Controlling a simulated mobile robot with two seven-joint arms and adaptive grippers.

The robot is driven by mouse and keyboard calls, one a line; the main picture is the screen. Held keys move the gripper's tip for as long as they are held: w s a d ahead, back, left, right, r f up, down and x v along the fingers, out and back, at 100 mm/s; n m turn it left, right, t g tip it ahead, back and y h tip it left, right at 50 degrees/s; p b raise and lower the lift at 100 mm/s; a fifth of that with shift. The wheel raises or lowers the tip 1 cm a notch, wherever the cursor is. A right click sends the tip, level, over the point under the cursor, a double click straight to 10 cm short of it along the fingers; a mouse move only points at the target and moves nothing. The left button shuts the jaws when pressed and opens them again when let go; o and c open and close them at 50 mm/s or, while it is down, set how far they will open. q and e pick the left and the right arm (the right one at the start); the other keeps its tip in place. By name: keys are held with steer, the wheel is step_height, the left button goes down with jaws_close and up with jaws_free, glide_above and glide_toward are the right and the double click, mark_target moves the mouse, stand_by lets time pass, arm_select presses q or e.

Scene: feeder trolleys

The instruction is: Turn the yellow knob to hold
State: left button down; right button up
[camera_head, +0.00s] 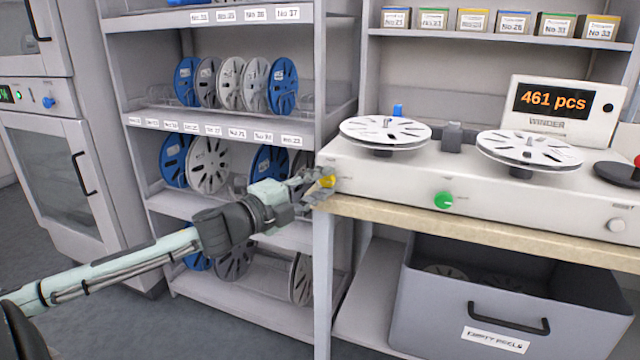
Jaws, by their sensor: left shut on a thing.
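The yellow knob (327,182) is on the front face of the white winder (385,178), near its left end. My left gripper (318,183) reaches in from the left and is shut on the yellow knob. Its fingers hide most of the knob, so its pointer and any markings around it cannot be read. My right gripper is not in view.
The winder stands on a bench (480,238) and carries two white reels and a display (555,100) reading "461 pcs". A shelf rack (225,117) with blue and grey reels stands behind my left arm. A grey bin (440,310) labelled "EMPTY REELS" is under the bench.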

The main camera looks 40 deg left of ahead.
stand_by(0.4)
arm_select(q)
steer(key=c, duration=1.2)
jaws_free()
steer(key=shift+s+a+f, duration=0.1)
steer(key=shift+s, duration=0.55)
steer(key=s+a, duration=0.1)
steer(key=s, duration=0.9)
steer(key=shift+s+a, duration=0.3)
steer(key=shift+a, duration=0.05)
